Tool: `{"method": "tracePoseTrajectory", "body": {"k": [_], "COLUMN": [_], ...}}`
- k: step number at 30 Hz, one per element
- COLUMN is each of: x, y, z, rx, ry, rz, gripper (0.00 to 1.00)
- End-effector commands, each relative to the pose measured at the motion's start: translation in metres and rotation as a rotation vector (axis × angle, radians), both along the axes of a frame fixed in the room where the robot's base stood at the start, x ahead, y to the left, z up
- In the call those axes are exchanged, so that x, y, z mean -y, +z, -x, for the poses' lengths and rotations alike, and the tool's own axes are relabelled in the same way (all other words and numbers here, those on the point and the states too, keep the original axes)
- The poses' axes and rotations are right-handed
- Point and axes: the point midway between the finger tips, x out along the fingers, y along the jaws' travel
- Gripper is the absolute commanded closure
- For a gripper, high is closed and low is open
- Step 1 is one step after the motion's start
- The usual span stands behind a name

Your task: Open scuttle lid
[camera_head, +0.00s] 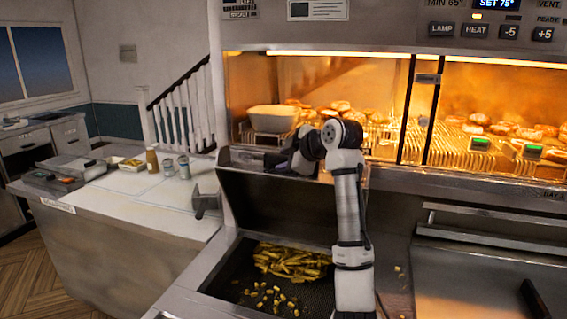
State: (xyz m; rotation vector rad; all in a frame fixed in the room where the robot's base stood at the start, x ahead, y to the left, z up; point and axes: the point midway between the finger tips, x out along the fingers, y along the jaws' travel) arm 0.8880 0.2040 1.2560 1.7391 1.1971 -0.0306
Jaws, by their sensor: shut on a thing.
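The scuttle (222,278) is the metal bin in the front middle, with golden fries (290,260) on its dark perforated floor. Its lid (275,212) stands raised at the back of the bin, its dark inner face towards me. My gripper (268,160) is at the top edge of the lid, left of my arm's wrist, and is shut on that edge. The fingertips are small and dark, so the exact contact is hard to see. My forearm rises in front of the right part of the bin and hides some of it.
A heated cabinet (427,115) with food on wire racks is close behind the lid. A pale counter (125,200) with jars (176,166) and a tray is on the left. A steel worktop (490,290) with a bar handle is on the right.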

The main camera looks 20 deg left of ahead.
Motion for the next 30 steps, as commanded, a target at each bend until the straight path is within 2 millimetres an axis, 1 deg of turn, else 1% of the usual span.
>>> {"method": "tracePoseTrajectory", "body": {"k": [1,16,17,18,26,30], "x": [0.003,0.003,0.003,0.003,0.005,0.016], "y": [-0.015,-0.015,-0.016,-0.016,-0.015,-0.007], "z": [-0.006,-0.008,-0.008,-0.008,-0.007,0.0], "rx": [-0.039,-0.055,-0.055,-0.055,-0.052,-0.047], "ry": [-0.011,-0.009,-0.009,-0.009,-0.008,-0.01], "rz": [0.014,0.015,0.015,0.015,0.016,0.013], "gripper": [1.0,1.0,0.63,0.6,0.6,0.6]}}
